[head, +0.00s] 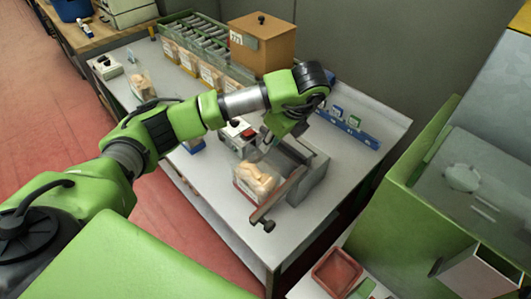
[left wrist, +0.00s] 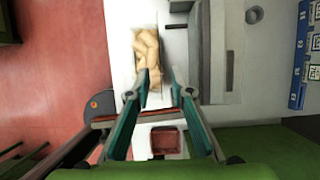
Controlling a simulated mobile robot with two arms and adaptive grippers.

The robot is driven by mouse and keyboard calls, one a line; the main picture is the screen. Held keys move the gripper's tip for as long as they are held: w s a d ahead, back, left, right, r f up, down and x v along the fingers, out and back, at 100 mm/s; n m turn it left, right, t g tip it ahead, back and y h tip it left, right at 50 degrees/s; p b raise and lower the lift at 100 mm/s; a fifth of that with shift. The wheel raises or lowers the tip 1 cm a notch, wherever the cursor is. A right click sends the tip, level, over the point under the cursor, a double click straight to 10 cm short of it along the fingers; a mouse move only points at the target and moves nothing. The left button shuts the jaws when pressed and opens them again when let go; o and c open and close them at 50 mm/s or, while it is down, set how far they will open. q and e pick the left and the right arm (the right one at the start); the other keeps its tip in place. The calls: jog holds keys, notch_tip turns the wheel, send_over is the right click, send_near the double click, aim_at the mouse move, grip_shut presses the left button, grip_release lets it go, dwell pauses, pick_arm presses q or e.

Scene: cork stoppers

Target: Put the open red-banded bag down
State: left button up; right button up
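A clear bag of pale corks (head: 257,180) with a red band low on its front stands upright on the white bench, beside the grey sealer-like device. It also shows in the left wrist view (left wrist: 148,48). My left gripper (head: 266,143) is just above the bag, pointing down. In the left wrist view its two fingers (left wrist: 160,78) are apart, one overlapping the bag's near end, with a light gap beside the other. I see no clear grip on the bag, though its clear upper part is hard to make out. My right gripper is out of view.
The grey device (head: 312,180) with a brown bar stands close to the bag's right. Several filled bags (head: 187,62), a brown box (head: 262,44) and a blue rack (head: 347,128) stand farther back. A red tray (head: 337,270) is at the front. The bench's front left is clear.

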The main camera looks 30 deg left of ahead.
pick_arm(q)
jog(key=v, duration=0.3)
jog(key=shift+d+r+p, duration=0.1)
jog(key=shift+r+p, duration=0.15)
jog(key=shift+p, duration=0.15)
